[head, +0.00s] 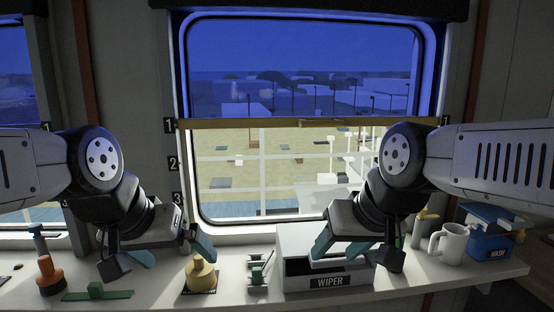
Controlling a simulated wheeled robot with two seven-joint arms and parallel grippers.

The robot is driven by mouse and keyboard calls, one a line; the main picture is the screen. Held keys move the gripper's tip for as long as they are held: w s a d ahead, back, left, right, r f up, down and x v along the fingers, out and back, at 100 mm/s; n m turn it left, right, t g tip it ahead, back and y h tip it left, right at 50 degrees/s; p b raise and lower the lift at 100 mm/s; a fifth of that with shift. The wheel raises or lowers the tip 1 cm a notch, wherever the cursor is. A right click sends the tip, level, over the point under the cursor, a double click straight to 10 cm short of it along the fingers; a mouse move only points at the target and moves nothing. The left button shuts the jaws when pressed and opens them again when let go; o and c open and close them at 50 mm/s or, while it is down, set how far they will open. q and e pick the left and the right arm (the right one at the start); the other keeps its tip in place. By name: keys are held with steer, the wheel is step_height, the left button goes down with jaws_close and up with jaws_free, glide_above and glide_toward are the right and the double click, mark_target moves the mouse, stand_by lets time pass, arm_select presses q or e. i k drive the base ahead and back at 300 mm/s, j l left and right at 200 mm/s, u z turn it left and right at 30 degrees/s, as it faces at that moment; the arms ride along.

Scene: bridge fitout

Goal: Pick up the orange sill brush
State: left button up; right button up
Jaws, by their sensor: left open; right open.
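An orange object with a grey-blue upper part (46,272), which looks like the orange sill brush, stands at the far left of the white sill (230,291). My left gripper (172,253) is open and empty, to the right of the brush and apart from it, above the sill. My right gripper (340,248) is open, in front of and over the box marked WIPER (330,281). It holds nothing that I can see.
A white mug (452,244) and a blue WASH box (487,246) are at the right. The window is behind.

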mark_target(51, 280)
steer(key=u, duration=1.6)
